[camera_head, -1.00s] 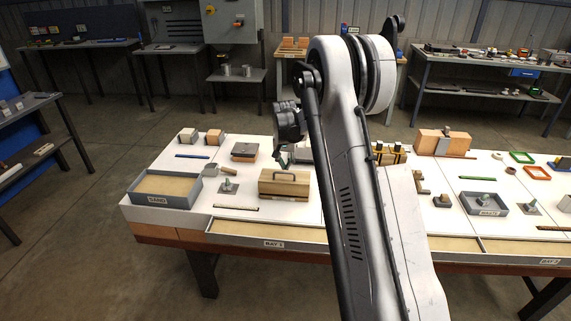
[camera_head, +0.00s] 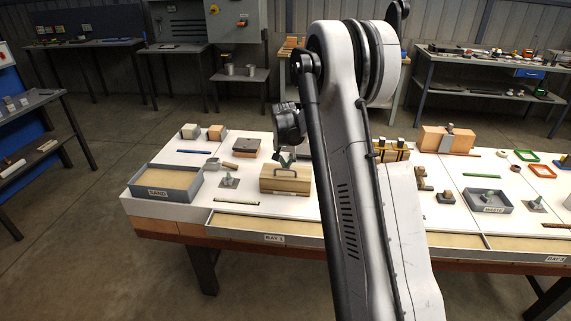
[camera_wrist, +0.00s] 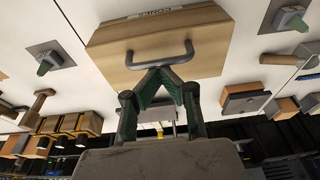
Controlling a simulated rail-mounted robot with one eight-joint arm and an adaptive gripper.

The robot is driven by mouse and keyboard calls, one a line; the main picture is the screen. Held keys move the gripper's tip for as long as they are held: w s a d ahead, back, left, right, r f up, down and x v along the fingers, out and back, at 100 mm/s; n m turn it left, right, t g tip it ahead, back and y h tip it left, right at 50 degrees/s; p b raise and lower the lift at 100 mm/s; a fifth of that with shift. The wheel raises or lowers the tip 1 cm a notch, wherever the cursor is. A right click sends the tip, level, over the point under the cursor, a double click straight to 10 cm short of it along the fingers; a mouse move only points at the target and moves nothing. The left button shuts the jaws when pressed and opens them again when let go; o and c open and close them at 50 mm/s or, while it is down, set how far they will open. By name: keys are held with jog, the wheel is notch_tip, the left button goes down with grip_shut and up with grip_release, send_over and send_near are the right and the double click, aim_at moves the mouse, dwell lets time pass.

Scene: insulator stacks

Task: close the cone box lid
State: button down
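The cone box (camera_head: 285,186) is a pale wooden box on the white bench top, near the front edge. Its lid (camera_head: 270,170) has a dark arched handle (camera_head: 291,170) and looks flat on the box. In the wrist view the lid (camera_wrist: 205,60) fills the upper middle, with the handle (camera_wrist: 132,60) on it and a partly cut-off label at the top. My gripper (camera_wrist: 159,70) has its green fingertips together at the handle's bar; whether they touch it I cannot tell. It also shows just above the box in the head view (camera_head: 287,160).
A sand tray (camera_head: 160,192) stands left of the box. A grey cup (camera_head: 213,163) and a small fixture with a green peg (camera_head: 229,181) are between them. A dark-topped block (camera_head: 246,147) is behind.

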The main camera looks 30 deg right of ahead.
jog(key=w+d+r, duration=0.2)
jog(key=shift+w+r, duration=0.25)
jog(key=shift+r, duration=0.15)
notch_tip(320, 180, up, 9)
send_over(286, 175)
jog(key=s+a+r+n+t, duration=0.1)
jog(key=s+a+r+n, duration=0.1)
jog(key=s+a+r, duration=0.6)
jog(key=s+a+r+n+t, duration=0.1)
jog(key=s+a+r+n, duration=0.1)
jog(key=s+a+r, duration=0.55)
jog(key=s+a+f+n+t, duration=0.1)
jog(key=s+a, duration=0.3)
jog(key=s, duration=0.4)
jog(key=s+a+f+n+y, duration=0.1)
jog(key=s+a+f, duration=0.3)
jog(key=s, duration=0.4)
jog(key=s+a+f+n+t+y, duration=0.1)
jog(key=s+a, duration=0.3)
jog(key=s, duration=0.4)
jog(key=shift+s+a+f+n+t, duration=0.2)
jog(key=shift+f+n+t, duration=0.15)
jog(key=shift+f, duration=0.35)
